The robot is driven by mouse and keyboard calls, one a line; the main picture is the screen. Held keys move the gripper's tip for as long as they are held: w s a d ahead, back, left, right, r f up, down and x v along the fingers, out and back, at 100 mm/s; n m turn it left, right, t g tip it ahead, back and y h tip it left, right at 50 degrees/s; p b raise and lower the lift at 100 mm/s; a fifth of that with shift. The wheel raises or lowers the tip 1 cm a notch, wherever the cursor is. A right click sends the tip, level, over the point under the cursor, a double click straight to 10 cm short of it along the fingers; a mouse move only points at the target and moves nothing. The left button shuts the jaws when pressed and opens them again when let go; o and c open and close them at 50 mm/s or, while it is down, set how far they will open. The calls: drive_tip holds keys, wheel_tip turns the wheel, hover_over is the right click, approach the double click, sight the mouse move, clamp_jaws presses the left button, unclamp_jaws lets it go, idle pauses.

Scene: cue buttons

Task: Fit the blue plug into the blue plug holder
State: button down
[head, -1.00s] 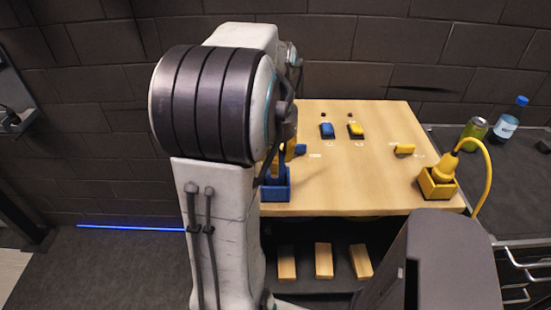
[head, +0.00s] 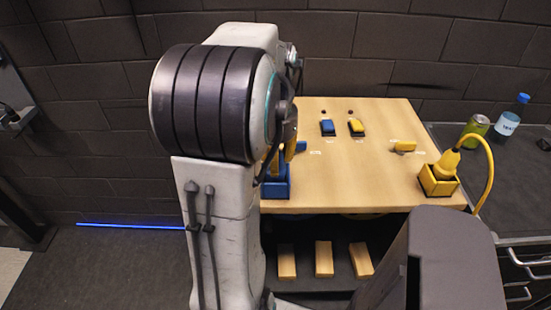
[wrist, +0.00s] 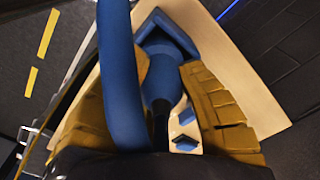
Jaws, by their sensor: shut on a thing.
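My gripper (wrist: 168,78) is shut on the blue plug (wrist: 161,82) in the wrist view, with a yellow-brown finger on each side. A thick blue cable (wrist: 120,75) loops up from the plug across the picture. The blue plug holder (wrist: 184,36) is at the top of the wrist view, at the plug's far end. I cannot tell how deep the plug sits in it. In the head view, the holder (head: 278,189) stands at the table's front left. My arm hides part of it, the plug and most of the gripper, whose yellow-brown finger shows just above it.
The wooden table (head: 350,185) also carries a blue button (head: 327,128), a yellow button (head: 356,127), a small blue piece (head: 301,146) and a yellow piece (head: 405,146). A yellow plug (head: 446,163) stands in a yellow holder (head: 438,182). A can (head: 476,127) and bottle (head: 507,122) stand right.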

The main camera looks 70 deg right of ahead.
drive_tip(key=c, duration=0.8)
unclamp_jaws()
wheel_tip(320, 180, up, 12)
drive_tip(key=shift+a+f, duration=0.1)
drive_tip(key=shift+a, duration=0.05)
idle(0.5)
